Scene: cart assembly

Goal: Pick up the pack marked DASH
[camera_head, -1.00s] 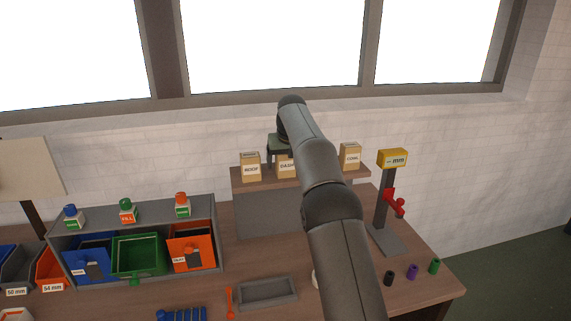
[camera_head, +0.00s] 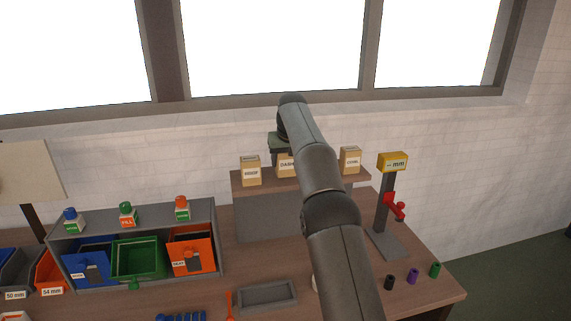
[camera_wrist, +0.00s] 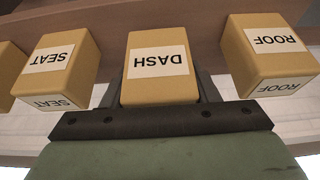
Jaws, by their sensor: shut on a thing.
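The DASH pack (camera_head: 286,166) is a tan box with a white label, on the raised shelf (camera_head: 262,185) at the back of the bench. In the wrist view the DASH pack (camera_wrist: 158,66) sits between the fingers of my gripper (camera_wrist: 160,100), its label upside down. My gripper (camera_head: 281,150) is shut on it from above. My arm hides the right part of the pack in the head view. Whether the pack touches the shelf is hard to tell.
The ROOF pack (camera_wrist: 270,52) and SEAT pack (camera_wrist: 58,68) stand close on either side. Another pack (camera_head: 350,160) stands at the shelf's right end. Coloured bins (camera_head: 138,258) stand at left.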

